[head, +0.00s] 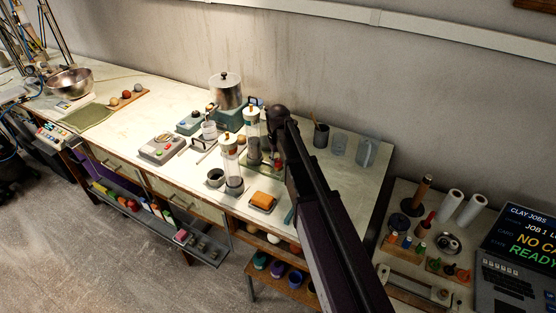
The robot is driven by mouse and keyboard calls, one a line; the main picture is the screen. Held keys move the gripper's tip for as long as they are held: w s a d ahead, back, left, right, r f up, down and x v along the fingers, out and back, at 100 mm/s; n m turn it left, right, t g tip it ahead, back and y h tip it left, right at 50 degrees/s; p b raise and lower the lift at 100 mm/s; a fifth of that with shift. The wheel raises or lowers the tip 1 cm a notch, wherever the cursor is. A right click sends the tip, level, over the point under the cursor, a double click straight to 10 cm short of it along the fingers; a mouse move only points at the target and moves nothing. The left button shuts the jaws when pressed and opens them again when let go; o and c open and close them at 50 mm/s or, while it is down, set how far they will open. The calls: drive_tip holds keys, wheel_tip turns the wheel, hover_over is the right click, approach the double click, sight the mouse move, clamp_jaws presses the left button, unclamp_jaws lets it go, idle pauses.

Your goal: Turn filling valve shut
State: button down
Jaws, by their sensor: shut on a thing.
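My gripper (276,158) hangs down from my dark arm at the middle of the bench. It is shut on a small part beside a clear upright cylinder with dark contents (253,148); this appears to be the filling valve, but the fingers and arm hide most of it. I cannot tell how far the valve is turned.
A grey cup (321,136) and a clear jug (366,152) stand to the right. A grey button box (163,148) lies left. The wall runs behind.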

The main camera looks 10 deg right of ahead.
drive_tip(key=n, duration=0.7)
drive_tip(key=shift+s, duration=0.1)
idle(0.5)
drive_tip(key=shift+c, duration=1.3)
unclamp_jaws()
drive_tip(key=shift+f, duration=0.1)
drive_tip(key=shift+m, duration=0.3)
